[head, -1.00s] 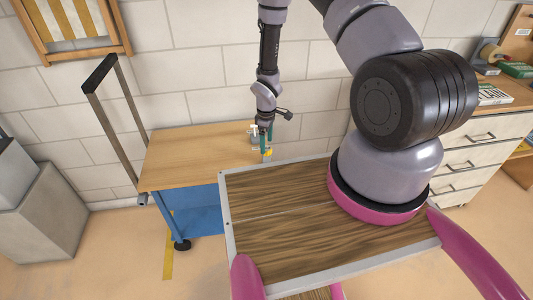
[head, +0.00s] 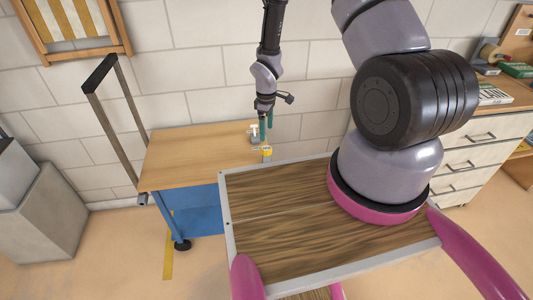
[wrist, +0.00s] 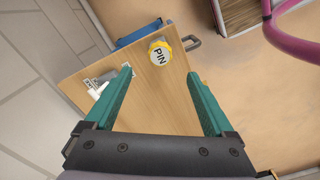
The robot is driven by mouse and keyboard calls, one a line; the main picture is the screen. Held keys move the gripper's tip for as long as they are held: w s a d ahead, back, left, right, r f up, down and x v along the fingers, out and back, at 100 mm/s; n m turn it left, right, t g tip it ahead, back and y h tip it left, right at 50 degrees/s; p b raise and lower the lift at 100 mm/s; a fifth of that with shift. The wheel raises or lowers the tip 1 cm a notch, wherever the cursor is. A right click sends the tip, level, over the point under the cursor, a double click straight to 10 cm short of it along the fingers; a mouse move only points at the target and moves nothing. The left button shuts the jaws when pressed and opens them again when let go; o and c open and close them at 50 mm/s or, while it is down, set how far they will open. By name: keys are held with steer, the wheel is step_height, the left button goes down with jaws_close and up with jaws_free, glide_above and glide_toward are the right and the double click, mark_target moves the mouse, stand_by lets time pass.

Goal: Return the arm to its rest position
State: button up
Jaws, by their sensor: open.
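My gripper (head: 266,131) is at the end of my raised arm, above the right part of a wood-topped trolley, near the wall. In the wrist view my gripper (wrist: 160,85) has its two green fingers spread apart with nothing between them. Beyond the fingertips, a round item with a yellow rim and white face marked "PIN" (wrist: 159,54) rests on the tabletop. It also shows in the head view (head: 266,152). A small white and grey item (wrist: 98,85) is beside the left finger in the picture, on the same top.
The trolley (head: 190,153) has a blue body and a tall dark handle (head: 100,75) at its left. My own wood-decked base is in front. A drawer cabinet (head: 472,165) stands to the right, and a grey box (head: 40,215) to the left. The wall is close behind.

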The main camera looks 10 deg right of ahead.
stand_by(0.3)
steer(key=s+d+r+m+t, duration=0.1)
steer(key=d+r+m+t, duration=0.2)
steer(key=r, duration=1.4)
steer(key=d+r+m, duration=0.2)
steer(key=r+m, duration=0.3)
steer(key=r, duration=1.2)
steer(key=s+r+m+t+y, duration=0.2)
steer(key=s+r+m+t, duration=0.2)
steer(key=s+r, duration=1.4)
steer(key=s+d+m, duration=0.1)
steer(key=s+m, duration=0.2)
steer(key=shift+s+m, duration=0.2)
steer(key=shift+m, duration=0.1)
steer(key=shift+w, duration=0.1)
steer(key=shift+c, duration=0.4)
